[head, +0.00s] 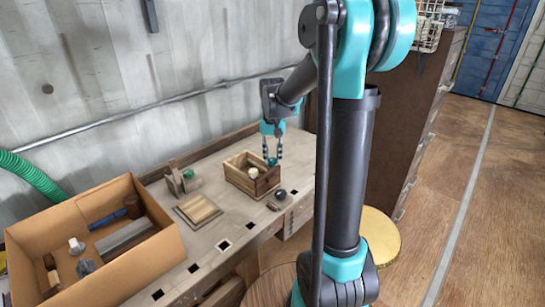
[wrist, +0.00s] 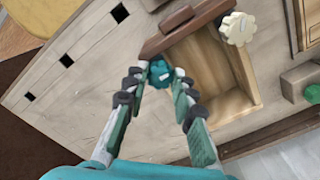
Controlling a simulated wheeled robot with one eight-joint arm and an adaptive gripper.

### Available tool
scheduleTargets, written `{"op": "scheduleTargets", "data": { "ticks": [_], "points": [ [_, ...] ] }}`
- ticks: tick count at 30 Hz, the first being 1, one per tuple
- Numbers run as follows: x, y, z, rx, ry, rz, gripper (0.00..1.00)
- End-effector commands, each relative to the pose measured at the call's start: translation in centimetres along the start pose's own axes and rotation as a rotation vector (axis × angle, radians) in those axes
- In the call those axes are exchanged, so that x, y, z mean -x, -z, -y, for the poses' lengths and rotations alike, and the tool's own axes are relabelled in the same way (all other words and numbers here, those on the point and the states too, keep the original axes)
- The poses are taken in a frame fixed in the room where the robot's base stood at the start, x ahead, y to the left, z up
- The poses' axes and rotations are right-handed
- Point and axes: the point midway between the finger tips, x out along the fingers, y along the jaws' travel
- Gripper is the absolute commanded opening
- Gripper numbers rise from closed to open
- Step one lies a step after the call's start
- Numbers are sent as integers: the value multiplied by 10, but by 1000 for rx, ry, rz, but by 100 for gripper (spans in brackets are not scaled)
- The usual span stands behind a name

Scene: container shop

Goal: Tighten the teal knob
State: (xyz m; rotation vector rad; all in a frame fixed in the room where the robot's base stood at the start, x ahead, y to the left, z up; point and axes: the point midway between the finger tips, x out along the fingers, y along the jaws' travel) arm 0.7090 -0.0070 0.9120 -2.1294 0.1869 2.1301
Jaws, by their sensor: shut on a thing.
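The teal knob (wrist: 160,72) sits at the dark end wall of an open wooden box (wrist: 238,98). My gripper (wrist: 160,80) has its two fingers on either side of the knob, shut on it. In the head view my gripper (head: 272,155) points down at the edge of the box (head: 240,178), and the teal knob (head: 272,162) shows small between its tips. The knob's shaft is hidden.
A shallow wooden tray (head: 198,209) and a green-knobbed wooden piece (head: 188,176) stand left. A cardboard box (head: 165,263) of tools is nearer. A wall pipe (head: 150,106) runs behind.

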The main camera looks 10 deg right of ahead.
Motion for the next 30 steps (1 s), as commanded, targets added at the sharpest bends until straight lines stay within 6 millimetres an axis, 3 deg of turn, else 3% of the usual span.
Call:
{"op": "scheduleTargets", "data": {
  "ticks": [12, 30],
  "points": [
    [0, 0, 0, -261, 0, 0, 0],
    [0, 0, 0, -332, -1, 0, 0]
  ]
}}
